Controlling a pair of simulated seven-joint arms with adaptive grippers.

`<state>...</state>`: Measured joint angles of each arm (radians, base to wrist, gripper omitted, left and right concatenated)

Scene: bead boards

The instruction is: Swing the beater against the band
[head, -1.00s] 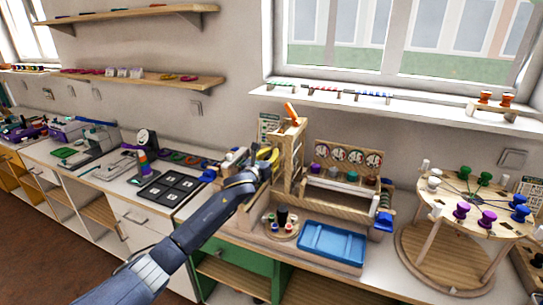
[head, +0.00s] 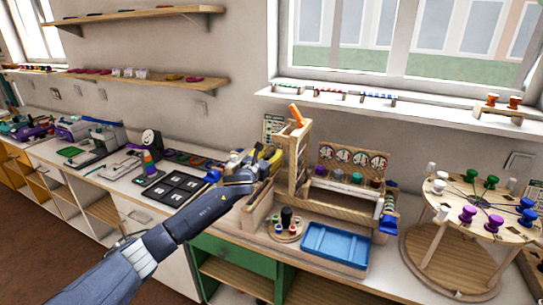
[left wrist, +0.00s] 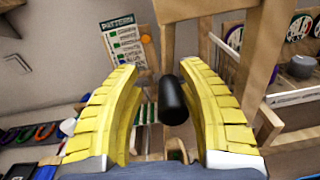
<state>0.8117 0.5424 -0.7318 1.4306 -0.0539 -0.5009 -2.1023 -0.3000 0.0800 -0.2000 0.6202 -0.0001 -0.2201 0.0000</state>
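A tall wooden frame (head: 300,160) stands on the bench, with an orange piece (head: 296,114) at its top. My left gripper (head: 274,160) is at the left side of this frame. In the left wrist view, its yellow fingers (left wrist: 166,108) stand apart. A black cylinder (left wrist: 173,100), perhaps the beater's handle, shows between them, nearer the right finger. A clear gap separates it from the left finger; I cannot tell whether the right one touches. I cannot make out the band for certain. My right gripper is not in view.
A blue tray (head: 335,245) and a round peg board (head: 286,228) lie in front of the frame. A rack with dials (head: 352,158) stands to its right. A round peg table (head: 480,203) is further right. Black tiles (head: 175,188) lie left, by my arm.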

